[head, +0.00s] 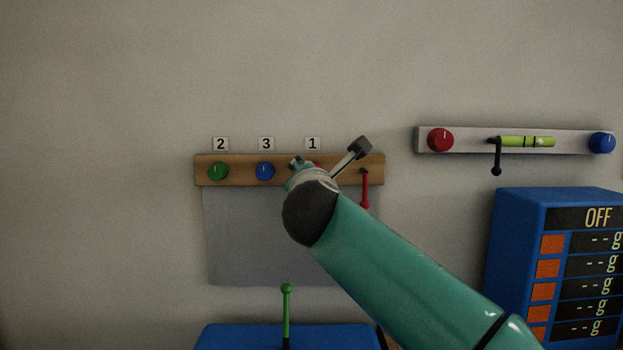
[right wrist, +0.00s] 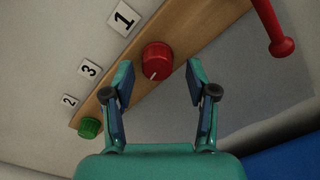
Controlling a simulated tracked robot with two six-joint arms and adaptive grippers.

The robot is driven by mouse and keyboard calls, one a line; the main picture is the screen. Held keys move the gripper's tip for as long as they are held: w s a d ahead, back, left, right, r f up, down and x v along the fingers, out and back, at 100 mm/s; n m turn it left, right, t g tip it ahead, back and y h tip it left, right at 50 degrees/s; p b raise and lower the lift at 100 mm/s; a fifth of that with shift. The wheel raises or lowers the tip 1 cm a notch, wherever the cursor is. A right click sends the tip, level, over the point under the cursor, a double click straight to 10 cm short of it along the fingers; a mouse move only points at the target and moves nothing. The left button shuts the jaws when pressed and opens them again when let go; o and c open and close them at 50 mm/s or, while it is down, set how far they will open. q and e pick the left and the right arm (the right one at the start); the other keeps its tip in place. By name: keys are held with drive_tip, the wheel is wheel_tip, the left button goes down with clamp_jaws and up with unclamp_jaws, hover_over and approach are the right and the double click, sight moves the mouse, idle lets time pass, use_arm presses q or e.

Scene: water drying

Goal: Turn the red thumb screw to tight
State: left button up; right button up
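A red thumb screw (right wrist: 157,61) with a pale indicator line sits on the wooden board under the label 1. In the head view my right arm hides nearly all of it. My right gripper (right wrist: 160,79) is open, with its two fingers apart and the red screw showing between their tips. I see no finger contact with the screw. In the head view this gripper (head: 300,165) is largely hidden by its own wrist. My left gripper is not in view.
The wooden board (head: 236,179) also carries a green knob (head: 218,171), a blue knob (head: 265,171) and a red lever (head: 365,190). To the right are a grey rail (head: 467,143) with another red knob (head: 440,140) and a blue OFF display box (head: 515,240). A green-handled lever (head: 287,310) stands below.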

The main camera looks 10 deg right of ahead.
drive_tip(key=shift+r, duration=0.1)
drive_tip(key=v, duration=1.2)
